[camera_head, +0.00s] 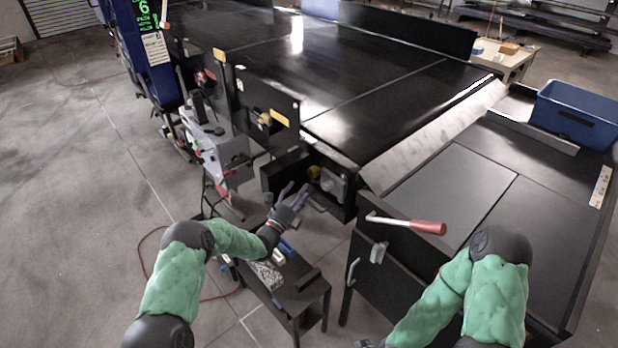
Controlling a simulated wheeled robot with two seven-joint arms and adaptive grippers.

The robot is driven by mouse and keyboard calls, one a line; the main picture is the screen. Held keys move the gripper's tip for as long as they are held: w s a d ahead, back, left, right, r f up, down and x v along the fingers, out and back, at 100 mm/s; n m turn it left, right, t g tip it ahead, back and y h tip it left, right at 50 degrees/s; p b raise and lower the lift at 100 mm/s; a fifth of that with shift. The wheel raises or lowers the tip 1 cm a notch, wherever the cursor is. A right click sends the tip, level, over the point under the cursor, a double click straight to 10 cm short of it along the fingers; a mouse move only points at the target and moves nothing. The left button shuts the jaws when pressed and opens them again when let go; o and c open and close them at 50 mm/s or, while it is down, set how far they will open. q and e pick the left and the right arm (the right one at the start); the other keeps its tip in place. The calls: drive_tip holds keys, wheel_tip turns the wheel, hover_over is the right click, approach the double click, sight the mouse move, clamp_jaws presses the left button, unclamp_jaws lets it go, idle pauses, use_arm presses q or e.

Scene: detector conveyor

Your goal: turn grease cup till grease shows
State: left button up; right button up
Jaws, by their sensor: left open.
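My left gripper (295,190) is open and empty, with its fingers spread toward the black conveyor end. A gap seems to remain between the fingers and these parts. I cannot make out for certain which small part is the grease cup, and no grease is visible. My right arm bends down at the lower right; only a small grey piece, perhaps its gripper (368,343), shows at the bottom edge.
A small black bench (312,290) with tools stands below my left gripper. A red-handled tool (405,223) lies on the edge of the dark table to the right. A grey machine (222,150) stands left. A blue bin (577,112) is far right.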

sight(310, 174)
use_arm(q)
drive_tip(key=x, duration=0.6)
drive_tip(key=shift+w+d+r, duration=0.15)
drive_tip(key=shift+w+d, duration=0.05)
drive_tip(key=shift+w, duration=0.15)
drive_tip(key=shift+c, duration=0.3)
drive_tip(key=c, duration=1)
